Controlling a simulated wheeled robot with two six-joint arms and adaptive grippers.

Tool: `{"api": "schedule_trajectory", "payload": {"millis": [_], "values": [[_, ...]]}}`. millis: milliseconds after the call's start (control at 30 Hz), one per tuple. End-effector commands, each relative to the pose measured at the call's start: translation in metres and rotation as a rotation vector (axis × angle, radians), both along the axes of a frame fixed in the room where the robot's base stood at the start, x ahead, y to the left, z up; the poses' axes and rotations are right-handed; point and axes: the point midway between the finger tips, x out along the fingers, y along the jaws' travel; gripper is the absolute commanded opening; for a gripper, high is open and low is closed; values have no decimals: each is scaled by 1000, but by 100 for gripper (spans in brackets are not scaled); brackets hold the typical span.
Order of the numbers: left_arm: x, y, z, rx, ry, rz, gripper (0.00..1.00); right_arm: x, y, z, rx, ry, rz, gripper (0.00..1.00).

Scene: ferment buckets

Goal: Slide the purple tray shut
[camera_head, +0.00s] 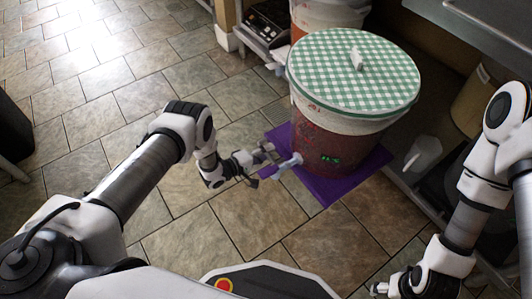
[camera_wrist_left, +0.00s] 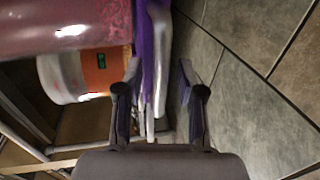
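The purple tray (camera_head: 325,190) lies out on the tiled floor under a large red bucket (camera_head: 335,150) with a green-checked lid (camera_head: 352,75). A pale handle (camera_head: 291,162) sticks out at the tray's left side, by my left gripper (camera_head: 266,160). In the left wrist view, the fingers of my left gripper (camera_wrist_left: 158,100) stand apart on either side of the pale handle (camera_wrist_left: 158,60) and the purple tray edge (camera_wrist_left: 143,45). A gap shows on the right finger's side. My right gripper (camera_head: 381,288) is low at the bottom right, too small to read.
Another bucket (camera_head: 325,14) stands behind under the shelving. A white jug (camera_head: 424,152) stands right of the tray, close to the shelf frame. A metal counter (camera_head: 490,22) overhangs the top right. The tiled floor (camera_head: 110,60) to the left is clear.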

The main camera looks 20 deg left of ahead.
Motion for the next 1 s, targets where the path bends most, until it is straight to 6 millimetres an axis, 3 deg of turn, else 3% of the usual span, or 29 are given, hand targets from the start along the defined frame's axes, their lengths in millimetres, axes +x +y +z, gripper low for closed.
{"api": "schedule_trajectory", "payload": {"millis": [33, 100, 367, 567, 767, 1000], "values": [[0, 0, 0, 0, 0, 0, 18, 0, 0, 0, 0, 0, 0, 69], [0, 0, 0, 0, 0, 0, 0, 0, 0, 0, 0, 0, 0, 69], [1, 0, 0, 1, -1, 0, 0, 0, 0, -1, 0, 0, 0, 69], [12, -8, -3, 1, -4, 0, 0, 0, 0, -13, 0, 0, 0, 69], [39, -29, -6, -1, -7, -2, 0, 0, 0, -39, 0, 0, 0, 69], [85, -66, -8, 0, -9, -2, 0, 0, 0, -85, 0, 0, 0, 69]]}}
